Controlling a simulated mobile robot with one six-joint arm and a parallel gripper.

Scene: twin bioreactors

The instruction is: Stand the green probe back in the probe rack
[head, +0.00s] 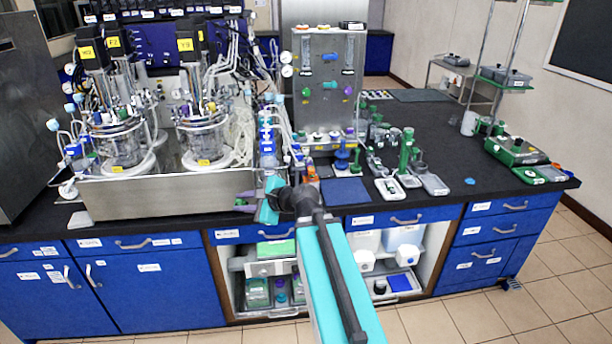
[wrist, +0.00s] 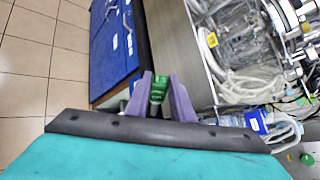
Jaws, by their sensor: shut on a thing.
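My gripper (wrist: 161,88) is shut on the green probe (wrist: 158,86), which shows in the wrist view as a short green piece between the two purple fingers. The rest of the probe is hidden or too small to make out. In the head view my gripper (head: 243,203) is at the front edge of the bench, beside the right end of the steel tray under the bioreactors. I cannot tell for sure which thing is the probe rack.
Twin glass bioreactors (head: 203,135) stand in a steel tray (head: 160,195) at left. A steel panel (head: 328,85) stands behind. Green stands (head: 406,152) and small devices (head: 389,189) crowd the bench's middle. A blue mat (head: 345,191) lies near the front edge. The bench top (head: 460,150) is clear farther right.

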